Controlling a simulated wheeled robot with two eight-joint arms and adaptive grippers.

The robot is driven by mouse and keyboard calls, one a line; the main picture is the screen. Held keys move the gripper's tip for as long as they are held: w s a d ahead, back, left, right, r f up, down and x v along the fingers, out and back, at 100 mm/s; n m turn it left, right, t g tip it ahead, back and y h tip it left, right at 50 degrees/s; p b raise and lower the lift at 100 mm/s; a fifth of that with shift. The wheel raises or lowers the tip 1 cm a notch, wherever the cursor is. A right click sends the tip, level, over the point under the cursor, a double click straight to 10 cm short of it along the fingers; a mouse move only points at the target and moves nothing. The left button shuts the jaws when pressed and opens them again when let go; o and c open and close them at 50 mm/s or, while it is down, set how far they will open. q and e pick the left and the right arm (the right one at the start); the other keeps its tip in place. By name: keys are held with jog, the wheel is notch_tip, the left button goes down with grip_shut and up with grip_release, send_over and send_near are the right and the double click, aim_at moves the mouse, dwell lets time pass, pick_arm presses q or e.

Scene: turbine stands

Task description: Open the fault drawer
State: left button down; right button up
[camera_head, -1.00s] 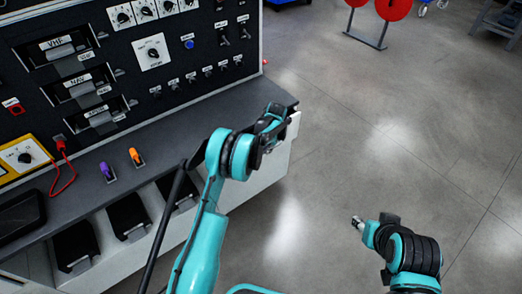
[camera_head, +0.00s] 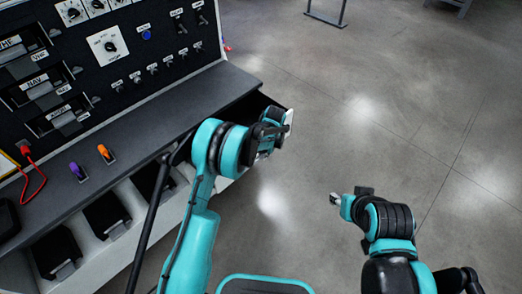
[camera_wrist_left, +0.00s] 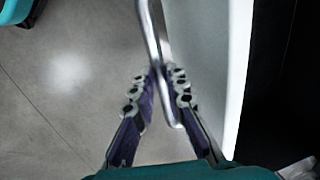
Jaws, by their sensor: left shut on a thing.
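The fault drawer (camera_head: 289,119) is at the right end of the console and stands out from under the worktop, with a dark gap behind its pale front. No label on it is readable. In the left wrist view, its white front (camera_wrist_left: 210,60) and metal loop handle (camera_wrist_left: 153,30) show, with a dark space to the right. My left gripper (camera_head: 277,132) is at the drawer front. In the wrist view its fingers (camera_wrist_left: 160,88) are shut on the handle. My right gripper (camera_head: 335,199) hangs over the floor, away from the console; its fingers are too small to judge.
The console worktop (camera_head: 150,135) holds a purple switch (camera_head: 77,171) and an orange switch (camera_head: 104,152). A black panel (camera_head: 150,50) with knobs and toggles rises behind it. Open dark bins (camera_head: 107,214) line the front below.

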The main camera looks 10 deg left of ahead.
pick_arm(q)
jog(key=c, duration=1.5)
grip_release()
jog(key=shift+c, duration=0.2)
notch_tip(320, 180, up, 12)
jog(key=s+d, duration=0.1)
jog(key=shift+s+d, duration=0.2)
jog(key=shift+d, duration=0.2)
jog(key=s+a+r+n+t+h, duration=0.1)
jog(key=s+a+r+n, duration=0.1)
jog(key=s+a+r, duration=0.35)
jog(key=s+a+r+n+t, duration=0.1)
jog(key=s+a+r, duration=0.1)
jog(key=s+r, duration=0.65)
jog(key=s+a+n+t, duration=0.2)
jog(key=s, duration=0.6)
jog(key=s+a+n+t, duration=0.1)
jog(key=s+a+n, duration=0.1)
jog(key=s, duration=0.6)
jog(key=shift+s+a+f+n+t+h, duration=0.3)
jog(key=shift+a+t+h, duration=0.1)
jog(key=shift+a, duration=0.2)
